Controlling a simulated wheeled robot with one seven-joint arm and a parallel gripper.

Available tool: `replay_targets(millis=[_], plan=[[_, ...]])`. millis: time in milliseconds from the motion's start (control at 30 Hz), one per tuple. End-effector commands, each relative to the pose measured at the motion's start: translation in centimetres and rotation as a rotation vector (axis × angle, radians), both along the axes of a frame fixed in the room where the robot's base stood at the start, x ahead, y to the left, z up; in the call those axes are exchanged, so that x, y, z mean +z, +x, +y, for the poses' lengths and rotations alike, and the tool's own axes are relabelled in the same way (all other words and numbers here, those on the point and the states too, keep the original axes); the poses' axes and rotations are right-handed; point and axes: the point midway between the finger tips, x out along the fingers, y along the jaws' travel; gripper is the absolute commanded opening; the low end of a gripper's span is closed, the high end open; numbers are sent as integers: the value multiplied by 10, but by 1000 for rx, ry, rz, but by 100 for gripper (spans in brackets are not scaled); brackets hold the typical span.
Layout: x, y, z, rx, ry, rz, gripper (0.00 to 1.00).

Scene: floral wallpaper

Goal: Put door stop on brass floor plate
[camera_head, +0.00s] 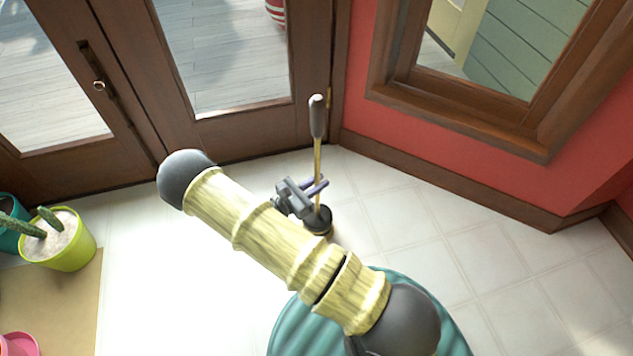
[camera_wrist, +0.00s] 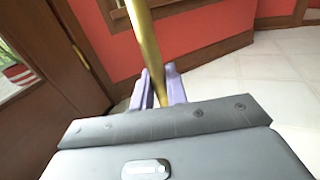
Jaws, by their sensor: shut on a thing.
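The door stop (camera_head: 317,118) is a tall brass-coloured rod with a dark grip at the top and a round black base at the bottom. It stands nearly upright by the brown door. My gripper (camera_head: 317,187) is shut on the rod low down, just above the base. The wrist view shows the rod (camera_wrist: 141,28) between the two purple fingers of my gripper (camera_wrist: 159,86). I cannot make out the brass floor plate clearly; a thin brownish edge shows at the base. Whether the base touches the floor is hard to tell.
The glazed brown door (camera_head: 150,120) is behind, and a red wall with brown skirting (camera_head: 455,185) is to the right. A teal ribbed round object (camera_head: 290,335) is below my arm. A lime plant pot (camera_head: 70,250) stands left. Pale tiled floor is clear at right.

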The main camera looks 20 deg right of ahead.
Motion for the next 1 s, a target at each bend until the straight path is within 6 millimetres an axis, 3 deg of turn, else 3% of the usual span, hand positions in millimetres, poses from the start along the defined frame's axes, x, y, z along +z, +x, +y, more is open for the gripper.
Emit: replay_targets(millis=[200, 667, 700, 800, 1000], plan=[[-20, 1, 1, 3, -8, -4, 0], [-22, 1, 0, 2, -8, -5, 0], [-25, 0, 1, 2, 0, 0, 21], [-25, 0, 1, 2, 0, 0, 37], [-25, 0, 0, 1, 0, 0, 37]])
